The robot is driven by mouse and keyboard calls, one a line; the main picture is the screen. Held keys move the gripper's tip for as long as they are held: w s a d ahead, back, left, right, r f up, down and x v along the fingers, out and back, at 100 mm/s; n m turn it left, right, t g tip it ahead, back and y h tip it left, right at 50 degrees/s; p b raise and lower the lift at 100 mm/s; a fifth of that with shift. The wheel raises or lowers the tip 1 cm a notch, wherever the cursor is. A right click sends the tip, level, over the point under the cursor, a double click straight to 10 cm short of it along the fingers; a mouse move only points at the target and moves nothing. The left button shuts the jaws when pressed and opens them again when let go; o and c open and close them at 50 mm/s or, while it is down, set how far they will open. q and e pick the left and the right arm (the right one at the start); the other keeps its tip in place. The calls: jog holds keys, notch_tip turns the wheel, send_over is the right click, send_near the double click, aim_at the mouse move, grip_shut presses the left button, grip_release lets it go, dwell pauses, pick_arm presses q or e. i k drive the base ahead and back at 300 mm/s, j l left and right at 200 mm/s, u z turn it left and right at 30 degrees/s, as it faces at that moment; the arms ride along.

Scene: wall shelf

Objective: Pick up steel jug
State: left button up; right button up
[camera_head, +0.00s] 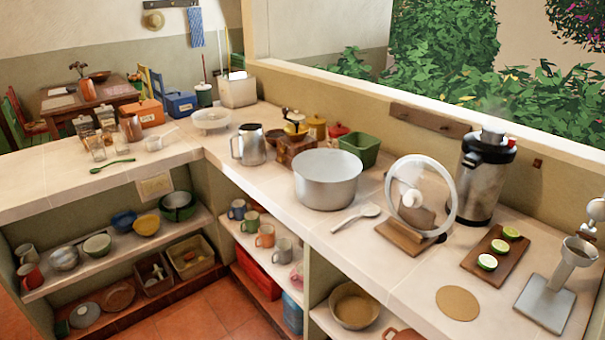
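The steel jug (249,145) stands upright on the light tiled counter (240,172), near the inner corner where the two counter runs meet. It is a shiny metal jug with its handle on the left side. It looks empty-handed around it: nothing touches it that I can see. Neither of my grippers is in the head view.
A large steel pot (326,180) stands to the right of the jug. A wooden coffee grinder (294,145) stands close behind it on the right, and a white strainer (211,118) behind it on the left. The counter just in front of the jug is clear.

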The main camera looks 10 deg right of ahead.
aim_at(251, 142)
jog(key=i+j, duration=1.1)
jog(key=j, duration=0.15)
jog(key=z, duration=1.25)
